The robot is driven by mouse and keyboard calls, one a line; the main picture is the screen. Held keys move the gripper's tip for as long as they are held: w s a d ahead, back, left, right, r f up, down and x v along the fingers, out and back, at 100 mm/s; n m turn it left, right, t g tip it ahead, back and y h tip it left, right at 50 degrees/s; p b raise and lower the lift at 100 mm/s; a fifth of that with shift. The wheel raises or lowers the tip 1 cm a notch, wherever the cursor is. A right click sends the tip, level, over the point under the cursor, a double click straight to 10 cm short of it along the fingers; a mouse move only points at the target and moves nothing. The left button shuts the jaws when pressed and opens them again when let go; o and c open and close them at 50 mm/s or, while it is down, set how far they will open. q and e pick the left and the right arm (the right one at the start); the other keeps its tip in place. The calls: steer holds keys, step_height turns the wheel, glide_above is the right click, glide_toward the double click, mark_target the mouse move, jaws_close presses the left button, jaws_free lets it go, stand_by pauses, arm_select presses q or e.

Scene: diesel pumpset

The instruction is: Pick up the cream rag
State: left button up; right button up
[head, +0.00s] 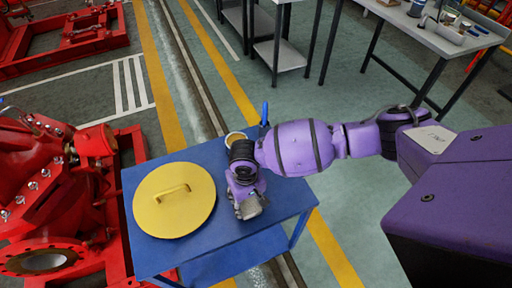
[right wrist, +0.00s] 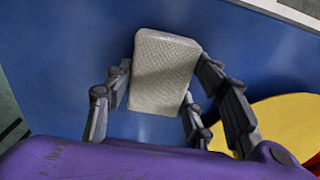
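The cream rag (right wrist: 162,75) is a pale, finely textured folded pad over the blue table top. In the right wrist view it sits between the spread fingers of my right gripper (right wrist: 161,85), with a finger close along each side. I cannot tell whether the fingers press on it or whether it is lifted. In the head view my right gripper (head: 244,200) reaches down over the blue table, and the rag (head: 251,208) shows just below it, partly hidden. My left gripper is out of view.
The blue table (head: 153,262) also holds a round yellow lid (head: 160,218) with a handle, left of the rag. A small round container (head: 235,138) and a blue upright item (head: 265,112) are at its back. Red machinery (head: 45,190) stands close on the left.

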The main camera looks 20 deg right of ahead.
steer(key=shift+w+r, duration=0.1)
steer(key=c, duration=0.3)
steer(key=shift+r, duration=0.5)
step_height(320, 180, up, 2)
steer(key=shift+r, duration=0.15)
steer(key=s+r, duration=0.1)
steer(key=r, duration=0.1)
steer(key=s+d+r+p, duration=0.1)
steer(key=s+r, duration=0.1)
steer(key=s+d+r, duration=0.1)
steer(key=shift+s+r+p, duration=0.15)
steer(key=shift+r+p, duration=0.2)
steer(key=shift+r, duration=0.05)
steer(key=s+d+r, duration=0.1)
steer(key=s, duration=0.2)
steer(key=s+d+r, duration=0.1)
steer(key=s, duration=0.2)
steer(key=s+d+r, duration=0.1)
steer(key=s, duration=0.2)
steer(key=shift+d+r+p, duration=0.15)
steer(key=shift+r+p, duration=0.2)
steer(key=shift+r, duration=0.05)
